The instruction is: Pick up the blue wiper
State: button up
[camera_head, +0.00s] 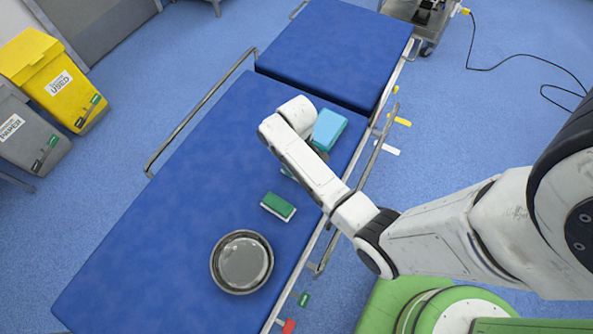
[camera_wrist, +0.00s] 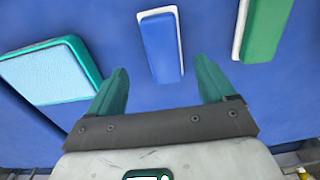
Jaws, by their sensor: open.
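The blue wiper (camera_wrist: 162,48), a blue block with a white edge, lies on the blue table in the wrist view. It is ahead of and between the fingertips, with its near end closest to them. My gripper (camera_wrist: 160,74) is open, its two teal fingers apart on either side of the line of the wiper, with nothing visible held between them. In the head view my arm covers the wiper and most of the gripper; only a small teal-and-white sliver shows beside the arm, and I cannot tell what it is.
A green wiper with a white edge (camera_wrist: 265,28) lies right of the blue one; the head view shows it too (camera_head: 279,206). A light-blue box with teal sides (camera_wrist: 45,78) is close to the left finger. A round metal bowl (camera_head: 216,262) stands nearer the table's lower end. Metal rails (camera_head: 200,105) line the edges.

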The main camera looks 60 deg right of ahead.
jog(key=f, duration=0.3)
jog(key=shift+s+a+f, duration=0.25)
jog(key=shift+a+f, duration=0.1)
jog(key=shift+f, duration=0.65)
jog(key=c, duration=1.1)
jog(key=shift+r, duration=0.15)
jog(key=shift+c, duration=0.2)
